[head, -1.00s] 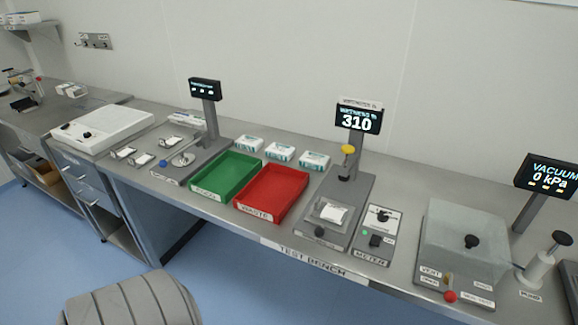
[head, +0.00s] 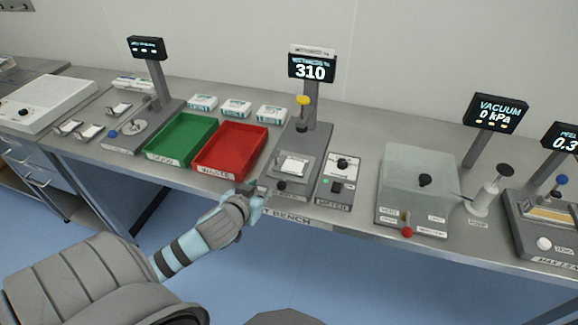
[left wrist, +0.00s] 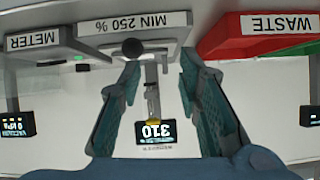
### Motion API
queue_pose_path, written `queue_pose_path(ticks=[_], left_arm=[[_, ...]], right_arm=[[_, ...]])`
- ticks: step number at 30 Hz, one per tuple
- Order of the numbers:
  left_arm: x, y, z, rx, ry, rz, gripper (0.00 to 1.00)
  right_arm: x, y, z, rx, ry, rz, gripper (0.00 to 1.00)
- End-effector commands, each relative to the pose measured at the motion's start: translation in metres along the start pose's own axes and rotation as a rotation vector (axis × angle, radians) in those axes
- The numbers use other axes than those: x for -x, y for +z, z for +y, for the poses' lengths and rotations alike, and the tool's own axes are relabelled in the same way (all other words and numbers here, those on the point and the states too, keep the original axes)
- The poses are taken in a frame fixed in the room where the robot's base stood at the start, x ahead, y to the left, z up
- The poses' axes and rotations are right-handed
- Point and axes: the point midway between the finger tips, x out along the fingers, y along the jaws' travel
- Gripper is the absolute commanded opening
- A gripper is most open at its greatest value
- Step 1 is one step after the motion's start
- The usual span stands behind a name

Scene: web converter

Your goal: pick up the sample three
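A white sample (head: 292,166) lies on the plate of the tester (head: 310,142) under the display reading 310. Several other small white pieces, including one (head: 121,109) and another (head: 91,131), lie on small holders at the left of the bench. I cannot read which one is sample three. My left gripper (head: 254,188) is at the bench's front edge, in front of the tester and the red bin. In the left wrist view, the left gripper (left wrist: 155,85) is open, with nothing between its fingers; the sample is hidden there. My right gripper is not in view.
A green bin (head: 149,153) and a red waste bin (head: 199,170) stand left of the tester. The meter (head: 336,201) stands just to its right, then the vacuum chamber (head: 401,170) and pump (head: 484,200). White boxes (head: 236,107) line the back.

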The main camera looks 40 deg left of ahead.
Motion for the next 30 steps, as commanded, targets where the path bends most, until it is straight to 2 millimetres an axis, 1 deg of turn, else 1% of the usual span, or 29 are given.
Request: queue_pose_path(ticks=[1,3,5,6,8,9,12,15,19,24,27,30], left_arm=[[-0.007,-0.021,-0.006,0.018,0.004,0.057,0.32],[-0.016,-0.043,-0.011,0.048,0.016,0.12,0.32],[-0.026,-0.053,-0.013,0.064,0.022,0.146,0.32],[-0.035,-0.056,-0.013,0.071,0.024,0.152,0.32],[-0.05,-0.058,-0.013,0.073,0.024,0.153,0.32],[-0.062,-0.059,-0.012,0.074,0.024,0.151,0.32],[-0.088,-0.063,-0.011,0.073,0.025,0.15,0.32],[-0.104,-0.065,-0.011,0.07,0.025,0.148,0.32],[-0.119,-0.067,-0.011,0.07,0.026,0.147,0.32],[-0.152,-0.071,-0.01,0.07,0.026,0.146,0.32],[-0.16,-0.072,-0.01,0.068,0.027,0.146,0.32],[-0.16,-0.073,-0.01,0.066,0.027,0.146,0.32]], right_arm=[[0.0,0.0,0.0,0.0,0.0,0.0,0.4],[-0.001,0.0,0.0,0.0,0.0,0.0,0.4],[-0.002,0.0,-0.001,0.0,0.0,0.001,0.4],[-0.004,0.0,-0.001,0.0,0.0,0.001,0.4],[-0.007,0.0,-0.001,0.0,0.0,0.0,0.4],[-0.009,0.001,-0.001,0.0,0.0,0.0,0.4],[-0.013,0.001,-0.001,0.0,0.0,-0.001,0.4],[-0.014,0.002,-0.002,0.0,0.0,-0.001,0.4],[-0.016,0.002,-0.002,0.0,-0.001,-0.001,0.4],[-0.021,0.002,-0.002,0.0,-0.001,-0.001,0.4],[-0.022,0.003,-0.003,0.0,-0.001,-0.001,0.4],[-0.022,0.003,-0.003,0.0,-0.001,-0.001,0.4]])
